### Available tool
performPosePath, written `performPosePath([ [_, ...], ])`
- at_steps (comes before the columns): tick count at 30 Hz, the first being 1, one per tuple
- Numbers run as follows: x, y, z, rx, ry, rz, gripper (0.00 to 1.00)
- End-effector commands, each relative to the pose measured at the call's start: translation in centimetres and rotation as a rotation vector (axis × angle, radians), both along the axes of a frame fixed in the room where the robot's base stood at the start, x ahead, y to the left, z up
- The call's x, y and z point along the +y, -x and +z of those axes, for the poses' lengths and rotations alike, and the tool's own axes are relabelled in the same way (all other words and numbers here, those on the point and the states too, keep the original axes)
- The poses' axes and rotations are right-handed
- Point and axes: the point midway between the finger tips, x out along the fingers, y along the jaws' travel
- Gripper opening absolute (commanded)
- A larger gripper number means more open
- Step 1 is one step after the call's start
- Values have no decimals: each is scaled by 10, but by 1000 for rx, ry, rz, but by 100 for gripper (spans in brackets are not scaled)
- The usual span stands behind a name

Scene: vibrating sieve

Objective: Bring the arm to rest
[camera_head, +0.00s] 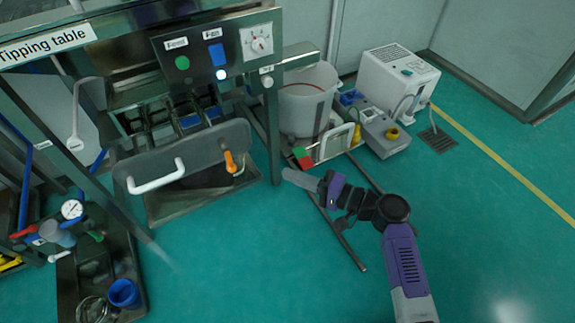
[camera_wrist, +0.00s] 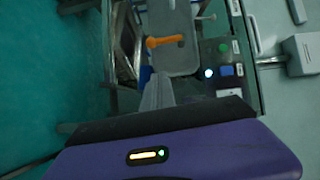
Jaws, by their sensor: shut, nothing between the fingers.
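My arm (camera_head: 405,262) is purple and black and reaches up from the bottom right of the head view. Its gripper (camera_head: 287,173) points left, over the green floor just right of the machine's front leg. The fingers are together with nothing between them. In the wrist view the grey fingers (camera_wrist: 156,90) point toward the machine's front, with the orange handle (camera_wrist: 165,41) beyond them. I see no contact between the gripper and the machine, though the exact gap is hard to tell.
The tipping table machine (camera_head: 85,40) has a white handle (camera_head: 156,178) and a control panel (camera_head: 218,52). A white bucket (camera_head: 305,100) and a grey-white device (camera_head: 398,78) stand behind. A dark tray (camera_head: 135,270) holds parts at lower left. The floor (camera_head: 490,220) at right is clear.

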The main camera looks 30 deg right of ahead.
Motion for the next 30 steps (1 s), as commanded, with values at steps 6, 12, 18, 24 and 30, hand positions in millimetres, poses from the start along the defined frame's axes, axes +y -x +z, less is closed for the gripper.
performPosePath([
  [6,0,0,0,0,0,-1,0],
  [12,-21,-13,-5,9,62,-98,0],
  [18,-60,-7,-17,23,326,-303,0],
  [24,-78,47,-30,26,634,-457,0],
  [30,-74,121,-14,-36,942,-538,0],
])
